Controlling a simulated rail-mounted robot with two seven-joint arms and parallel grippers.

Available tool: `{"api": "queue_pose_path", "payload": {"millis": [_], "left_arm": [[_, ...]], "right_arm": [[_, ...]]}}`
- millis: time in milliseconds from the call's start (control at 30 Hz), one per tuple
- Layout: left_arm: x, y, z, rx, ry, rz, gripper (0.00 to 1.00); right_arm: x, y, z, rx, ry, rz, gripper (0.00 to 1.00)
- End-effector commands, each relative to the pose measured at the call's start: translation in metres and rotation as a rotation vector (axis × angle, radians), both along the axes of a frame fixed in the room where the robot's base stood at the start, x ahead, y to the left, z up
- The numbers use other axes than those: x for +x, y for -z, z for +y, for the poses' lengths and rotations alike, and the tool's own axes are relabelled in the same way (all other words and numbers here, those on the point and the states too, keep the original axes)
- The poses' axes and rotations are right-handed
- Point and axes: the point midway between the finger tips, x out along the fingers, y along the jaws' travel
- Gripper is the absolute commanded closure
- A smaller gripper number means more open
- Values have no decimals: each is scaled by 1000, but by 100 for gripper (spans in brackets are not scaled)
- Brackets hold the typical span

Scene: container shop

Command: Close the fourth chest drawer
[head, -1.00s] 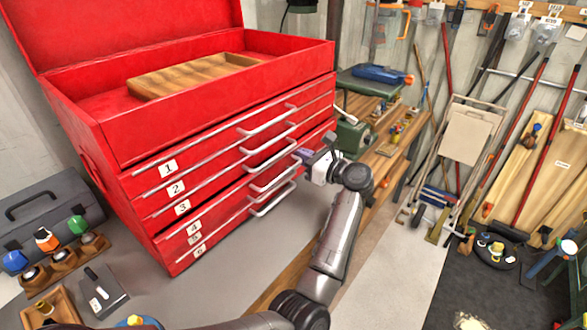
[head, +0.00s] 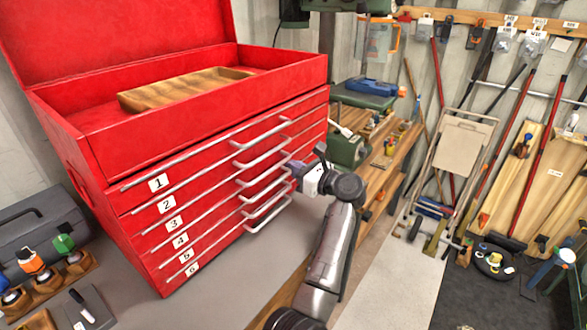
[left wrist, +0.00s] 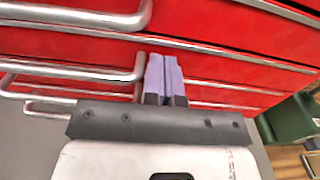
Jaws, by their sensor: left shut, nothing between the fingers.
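The red tool chest (head: 120,203) stands at left with several numbered drawers, 1 at top to 6 at bottom. The fourth drawer (head: 180,242) looks flush with its neighbours, its label evenly spaced between 3 and 5. My left gripper (head: 297,169) is at the right part of the drawer fronts, just right of the handle ends. In the left wrist view its purple fingers (left wrist: 165,75) are shut together and empty. Their tips are at or very near a red drawer front, beside a handle's bent end (left wrist: 80,72). Contact cannot be told. My right gripper is not in view.
A wooden tray (head: 185,88) lies in the chest's open top. A grey toolbox (head: 40,232) stands left of the chest. A workbench with a green vise (head: 345,148) is behind my left arm. Grey surface in front of the chest is clear.

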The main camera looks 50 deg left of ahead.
Motion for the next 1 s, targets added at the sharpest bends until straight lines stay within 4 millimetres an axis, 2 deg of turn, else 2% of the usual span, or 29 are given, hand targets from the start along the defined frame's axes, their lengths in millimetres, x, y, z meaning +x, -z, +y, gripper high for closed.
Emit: {"api": "queue_pose_path", "payload": {"millis": [167,200,400,533,800,1000], "left_arm": [[5,2,-31,0,0,-5,100],[8,-2,-40,0,2,-2,100],[18,-3,-79,1,2,-2,100],[22,-3,-99,2,1,-3,100],[28,-2,-122,3,1,-2,100],[29,-3,-125,4,0,-3,100]], "right_arm": [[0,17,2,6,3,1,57],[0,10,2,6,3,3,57],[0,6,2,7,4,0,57],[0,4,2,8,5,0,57],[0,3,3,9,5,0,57],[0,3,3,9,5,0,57]]}}
